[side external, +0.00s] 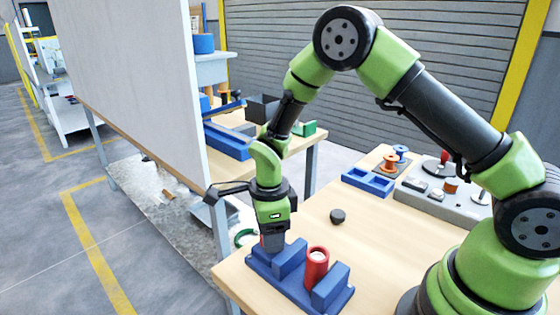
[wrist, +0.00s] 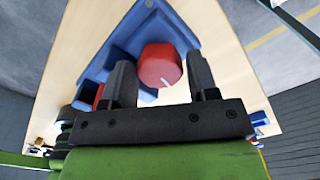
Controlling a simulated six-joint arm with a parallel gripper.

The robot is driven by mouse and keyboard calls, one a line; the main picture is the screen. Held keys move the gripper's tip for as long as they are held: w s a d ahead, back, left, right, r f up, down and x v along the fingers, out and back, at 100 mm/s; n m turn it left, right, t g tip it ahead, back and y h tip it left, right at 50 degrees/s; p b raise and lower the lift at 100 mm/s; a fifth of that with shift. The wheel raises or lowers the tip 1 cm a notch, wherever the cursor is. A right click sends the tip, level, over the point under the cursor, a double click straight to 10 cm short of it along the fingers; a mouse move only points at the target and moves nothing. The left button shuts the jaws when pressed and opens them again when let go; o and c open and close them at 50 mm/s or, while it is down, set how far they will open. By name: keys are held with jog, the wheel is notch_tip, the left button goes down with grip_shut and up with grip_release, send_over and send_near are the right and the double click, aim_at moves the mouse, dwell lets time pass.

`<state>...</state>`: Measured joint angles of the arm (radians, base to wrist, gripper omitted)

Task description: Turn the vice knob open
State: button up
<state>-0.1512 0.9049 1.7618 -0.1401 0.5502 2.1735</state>
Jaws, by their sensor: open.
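The blue vice (side external: 290,262) sits at the near corner of the wooden table; it also shows in the wrist view (wrist: 128,40). Its red knob (wrist: 160,66), with a white mark on its face, lies between the two fingers of my gripper (wrist: 162,78) in the wrist view. The fingers are open, one on each side of the knob, and I cannot tell whether either touches it. In the side view my gripper (side external: 271,236) points down at the vice's left end and mostly hides the knob. A red cylinder (side external: 317,266) stands upright between the blue blocks.
A small dark round piece (side external: 338,215) lies on the table behind the vice. A blue tray (side external: 368,181) and a grey fixture plate (side external: 435,200) are farther right. A tall white panel (side external: 140,75) stands to the left. The table between vice and tray is mostly clear.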

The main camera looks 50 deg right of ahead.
jog(key=shift+m, duration=0.8)
notch_tip(320, 180, up, 9)
jog(key=shift+r, duration=0.1)
notch_tip(320, 180, up, 6)
jog(key=s+n+t, duration=0.1)
jog(key=s+n, duration=0.1)
jog(key=n, duration=0.1)
jog(key=shift+d+n, duration=0.3)
jog(key=shift+n, duration=0.1)
